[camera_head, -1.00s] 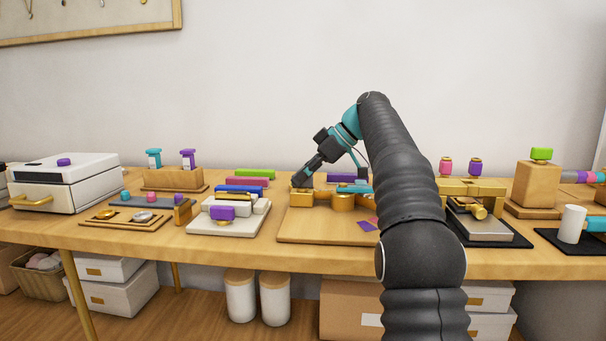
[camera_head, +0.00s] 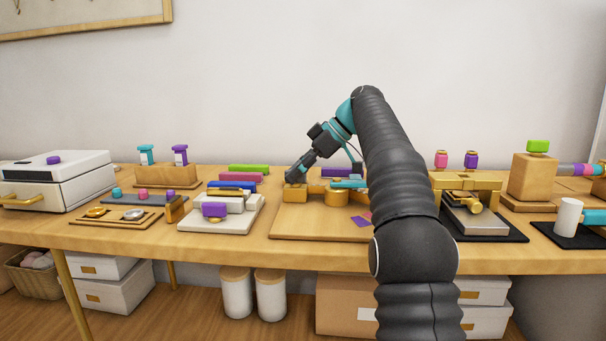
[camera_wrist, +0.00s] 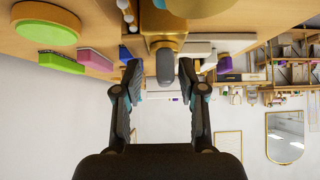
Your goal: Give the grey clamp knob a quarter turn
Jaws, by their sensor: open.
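The grey clamp knob (camera_wrist: 165,66) shows in the wrist view as a rounded grey piece on a gold block (camera_wrist: 165,42). My gripper (camera_wrist: 160,72) is open, with one dark finger on each side of the knob and a visible gap to each. In the head view my gripper (camera_head: 291,176) points down and left at the gold clamp block (camera_head: 295,194) on the wooden board (camera_head: 310,226). The knob is hidden behind the gripper there.
A white press with a purple block (camera_head: 214,210) stands left of the board. Green (camera_head: 249,168) and pink bars lie behind. The board's front is mostly clear.

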